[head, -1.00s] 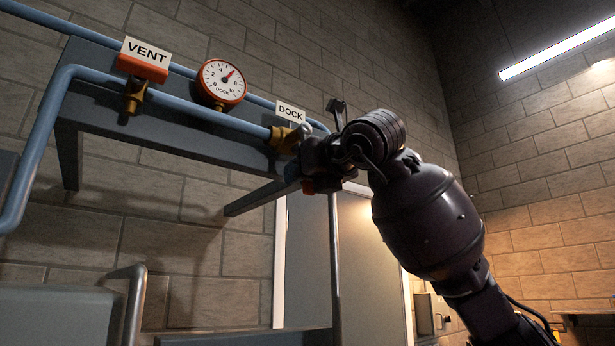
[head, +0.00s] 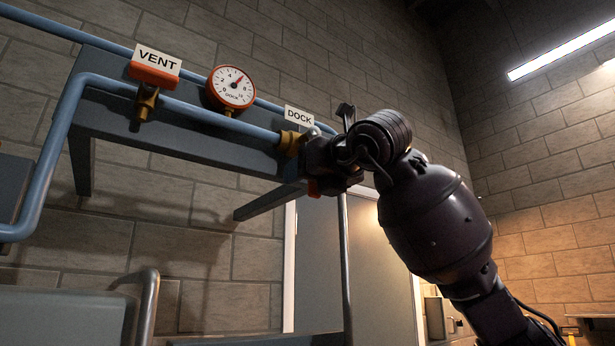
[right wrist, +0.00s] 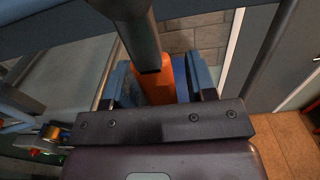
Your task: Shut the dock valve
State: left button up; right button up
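The dock valve's brass body (head: 291,143) sits on the blue pipe beside the DOCK label (head: 299,116). My right gripper (head: 318,170) is at this valve and hides most of its handle; a bit of orange (head: 314,188) shows below the gripper. In the right wrist view the orange handle (right wrist: 153,86) lies between the two fingers of the right gripper (right wrist: 160,84). The fingers look apart, with a gap on the handle's right side; contact on its left is unclear. My left gripper is not in view.
The vent valve, with an orange handle (head: 153,75) under the VENT label (head: 157,59), is farther left. A round dock gauge (head: 231,87) sits between the valves, its needle pointing up and right. A grey bracket (head: 170,132) backs the pipes. A door (head: 330,260) stands below right.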

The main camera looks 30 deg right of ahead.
jog(key=s, duration=1)
jog(key=shift+s+d+b, duration=0.4)
jog(key=shift+b, duration=0.05)
dwell(0.4)
